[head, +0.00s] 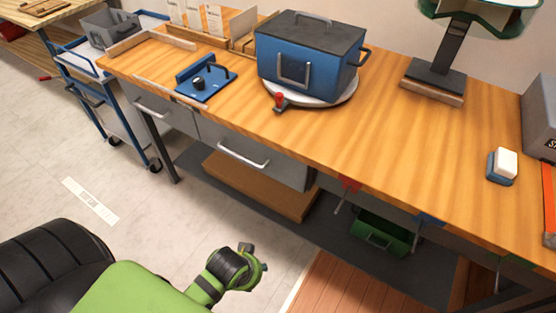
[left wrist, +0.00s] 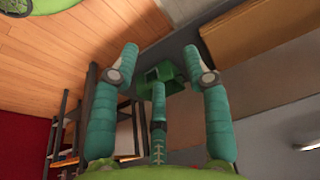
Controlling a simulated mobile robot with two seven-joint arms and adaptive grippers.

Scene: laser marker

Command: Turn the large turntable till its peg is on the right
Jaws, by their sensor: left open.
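The large turntable (head: 328,101) is a white disc on the wooden workbench. A blue box with a dark lid (head: 308,62) stands on it and hides most of the disc. A red peg (head: 279,98) stands at the disc's front-left edge, nearest to me. My left arm (head: 235,270) comes in low at the bottom of the head view, in front of the bench and well away from the turntable. In the left wrist view my left gripper (left wrist: 160,52) has its teal fingers spread and holds nothing. My right gripper is not in view.
A blue plate fixture with a black knob (head: 198,85) lies left of the turntable. A dark stand (head: 436,72) is behind to the right. A white and blue block (head: 502,166) lies farther right. The bench (head: 385,135) is clear between. A blue cart (head: 110,105) stands at left.

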